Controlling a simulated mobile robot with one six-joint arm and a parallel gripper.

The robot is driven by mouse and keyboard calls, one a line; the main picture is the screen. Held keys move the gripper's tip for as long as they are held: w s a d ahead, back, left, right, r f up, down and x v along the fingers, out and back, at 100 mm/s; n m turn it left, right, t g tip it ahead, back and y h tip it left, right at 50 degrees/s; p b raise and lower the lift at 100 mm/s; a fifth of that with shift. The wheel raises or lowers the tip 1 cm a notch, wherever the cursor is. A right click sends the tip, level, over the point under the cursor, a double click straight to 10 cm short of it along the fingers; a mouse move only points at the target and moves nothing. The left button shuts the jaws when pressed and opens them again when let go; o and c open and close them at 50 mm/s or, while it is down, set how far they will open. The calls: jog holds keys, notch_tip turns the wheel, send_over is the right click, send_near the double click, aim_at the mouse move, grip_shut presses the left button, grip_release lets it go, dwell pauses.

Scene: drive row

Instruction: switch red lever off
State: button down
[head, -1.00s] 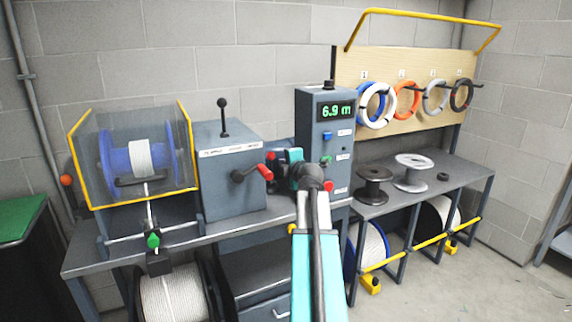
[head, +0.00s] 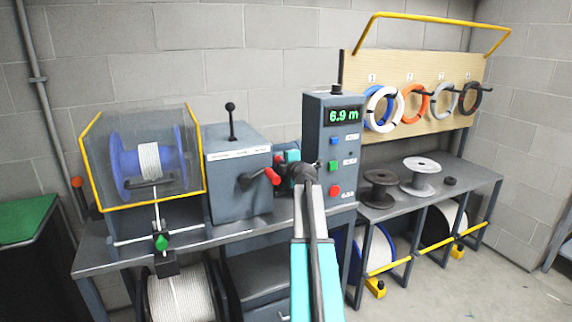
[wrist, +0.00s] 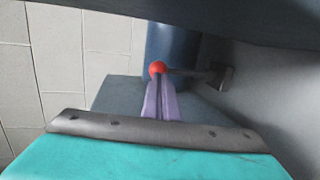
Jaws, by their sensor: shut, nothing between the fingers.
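A red ball-ended lever (wrist: 158,68) shows in the wrist view, its thin dark rod running right to a small bracket on a grey surface. My gripper (wrist: 158,82) is shut and empty, its pale purple fingers pointing at the red ball. The tips look close to or against the ball; I cannot tell if they touch. In the head view, my gripper (head: 281,158) is between the grey machine box and the display cabinet, and its own wrist hides much of that spot.
A red-handled crank (head: 271,176) sticks out of the grey box (head: 238,190), just left of my gripper. A black-knobbed lever (head: 231,120) stands on top. The display cabinet (head: 318,140), reading 6.9 m, is close on the right. Spools (head: 420,170) stand on the bench farther right.

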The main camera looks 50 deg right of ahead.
jog(key=shift+w+d+f, duration=0.15)
jog(key=shift+w+d, duration=0.15)
jog(key=shift+w, duration=0.2)
jog(key=shift+w+d+b, duration=0.1)
jog(key=shift+w+b, duration=0.15)
jog(key=shift+b, duration=0.45)
jog(key=b, duration=0.2)
jog(key=w+b, duration=0.1)
jog(key=shift+w+d+r+b, duration=0.1)
jog(key=shift+d+r+b, duration=0.15)
jog(key=shift+b, duration=0.15)
jog(key=shift+w+r, duration=0.1)
jog(key=shift+r, duration=0.2)
jog(key=shift+a+b, duration=0.1)
jog(key=shift+b, duration=0.2)
jog(key=shift+s+a, duration=0.2)
jog(key=shift+s, duration=0.15)
jog(key=b, duration=0.1)
send_near(278, 157)
jog(key=r+v, duration=0.1)
jog(key=v, duration=0.7)
jog(key=shift+w+d+r, duration=0.15)
jog(key=shift+d, duration=0.05)
